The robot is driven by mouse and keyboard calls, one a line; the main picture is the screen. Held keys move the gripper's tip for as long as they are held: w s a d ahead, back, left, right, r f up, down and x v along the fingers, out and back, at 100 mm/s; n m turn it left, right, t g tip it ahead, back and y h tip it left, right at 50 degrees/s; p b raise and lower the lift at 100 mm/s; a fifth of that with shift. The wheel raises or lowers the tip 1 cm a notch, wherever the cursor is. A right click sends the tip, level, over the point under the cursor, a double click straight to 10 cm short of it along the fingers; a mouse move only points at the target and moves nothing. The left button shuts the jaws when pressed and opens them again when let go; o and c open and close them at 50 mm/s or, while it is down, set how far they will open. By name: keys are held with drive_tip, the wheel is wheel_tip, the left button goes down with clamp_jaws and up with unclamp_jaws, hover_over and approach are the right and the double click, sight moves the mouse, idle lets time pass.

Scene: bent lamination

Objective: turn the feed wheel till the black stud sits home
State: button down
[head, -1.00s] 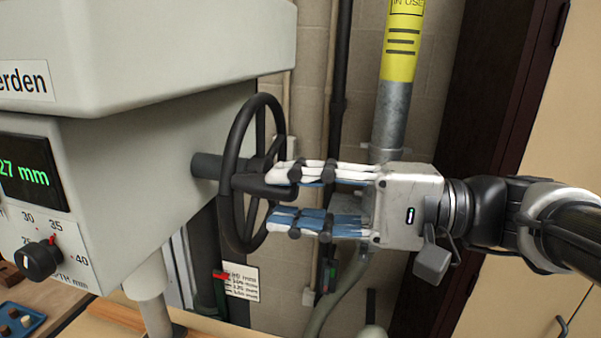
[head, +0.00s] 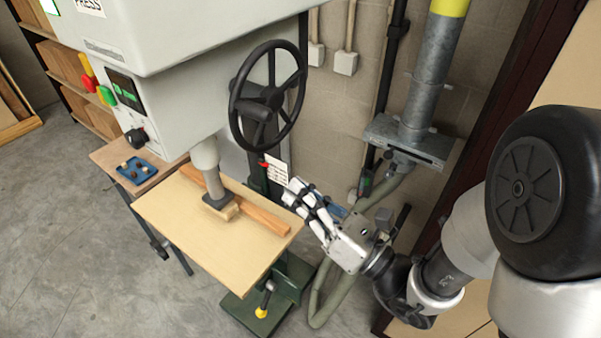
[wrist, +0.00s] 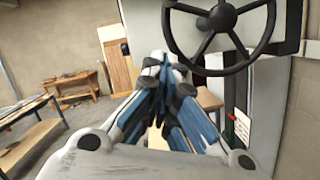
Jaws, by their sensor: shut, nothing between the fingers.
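The feed wheel (head: 268,97) is a black spoked handwheel on the side of the grey press, upper middle in the head view. It also shows at the top of the wrist view (wrist: 219,17). My gripper (head: 293,190) is shut and empty, below and to the right of the wheel, apart from it. Its white and blue fingers come together in the wrist view (wrist: 163,62). The press ram (head: 205,160) ends in a dark foot (head: 218,200) at a small wooden block on the table. I cannot pick out the black stud for certain.
The wooden press table (head: 180,232) carries an orange-brown strip (head: 262,220) and lies left of my gripper. A blue tray (head: 150,180) with small pieces stands on a side bench. A grey pipe (head: 423,95) and bracket stand behind my arm. The display (head: 124,90) is unreadable.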

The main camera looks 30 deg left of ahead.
drive_tip(key=w+a+r+p, duration=0.2)
drive_tip(key=a+r, duration=0.3)
drive_tip(key=a, duration=0.3)
drive_tip(key=shift+w+a+r, duration=0.15)
drive_tip(key=shift+w+a, duration=0.1)
drive_tip(key=shift+w, duration=0.25)
drive_tip(key=r, duration=0.1)
drive_tip(key=r+p, duration=0.1)
drive_tip(key=shift+w+r, duration=0.25)
drive_tip(key=shift+r, duration=0.05)
drive_tip(key=shift+f, duration=0.1)
